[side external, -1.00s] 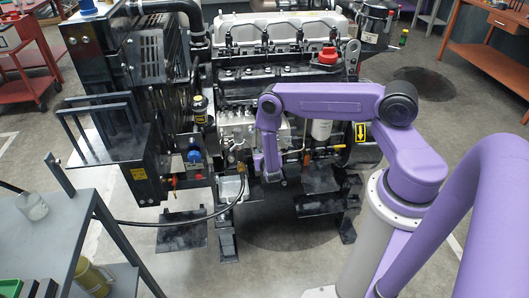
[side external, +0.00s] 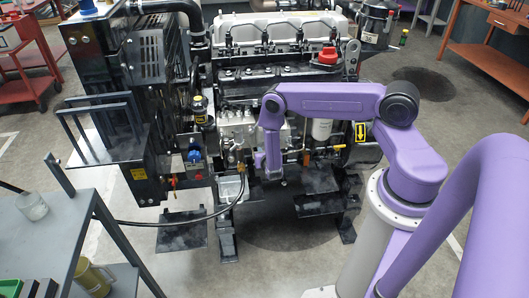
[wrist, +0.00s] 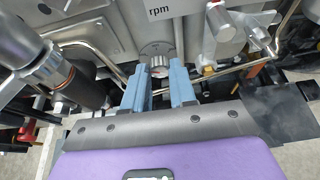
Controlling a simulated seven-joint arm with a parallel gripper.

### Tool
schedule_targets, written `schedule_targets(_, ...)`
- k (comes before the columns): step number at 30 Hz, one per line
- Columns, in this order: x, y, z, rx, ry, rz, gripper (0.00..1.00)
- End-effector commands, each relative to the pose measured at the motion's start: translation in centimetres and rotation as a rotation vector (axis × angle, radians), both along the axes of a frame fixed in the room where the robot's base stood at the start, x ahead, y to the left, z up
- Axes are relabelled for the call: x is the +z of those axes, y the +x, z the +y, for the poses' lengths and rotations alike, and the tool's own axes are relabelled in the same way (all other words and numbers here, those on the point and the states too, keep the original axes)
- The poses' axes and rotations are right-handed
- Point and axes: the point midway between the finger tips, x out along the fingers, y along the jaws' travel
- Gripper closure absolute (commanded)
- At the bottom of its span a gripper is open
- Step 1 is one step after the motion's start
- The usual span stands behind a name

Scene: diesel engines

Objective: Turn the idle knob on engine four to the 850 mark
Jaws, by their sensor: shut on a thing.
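The idle knob (wrist: 158,66) is a small grey round piece in the wrist view. It sits under a grey panel with a white "rpm" label (wrist: 161,13). My gripper (wrist: 160,76) has its two blue fingers on either side of the knob, shut on it. The fingers hide part of the knob, and I cannot read the 850 mark or the knob's setting. In the side external view my gripper (side external: 268,172) is at the front of the engine (side external: 275,75), low in the middle, and my arm hides the knob.
A dark cylinder (wrist: 60,70) is left of the fingers in the wrist view, and a silver fitting (wrist: 232,25) with a metal pipe is at right. A cable (side external: 165,224) runs from the engine to the grey cart (side external: 80,235) at left.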

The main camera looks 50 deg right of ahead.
Motion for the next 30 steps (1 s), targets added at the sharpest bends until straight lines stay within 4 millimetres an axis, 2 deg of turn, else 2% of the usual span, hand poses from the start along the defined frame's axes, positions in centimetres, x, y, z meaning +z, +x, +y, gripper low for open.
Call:
schedule_targets(13,0.02,-0.03,0.02,0.001,0.042,-0.042,1.00)
schedule_targets(14,0.03,-0.02,0.01,0.001,0.042,-0.042,0.64)
schedule_targets(15,0.02,-0.03,0.00,0.001,0.042,-0.042,0.51)
schedule_targets(16,0.02,-0.03,0.00,0.001,0.042,-0.042,0.48)
schedule_targets(25,0.04,-0.09,0.04,0.001,0.041,-0.042,0.48)
schedule_targets(30,0.42,-0.83,0.82,0.002,0.043,-0.038,0.48)
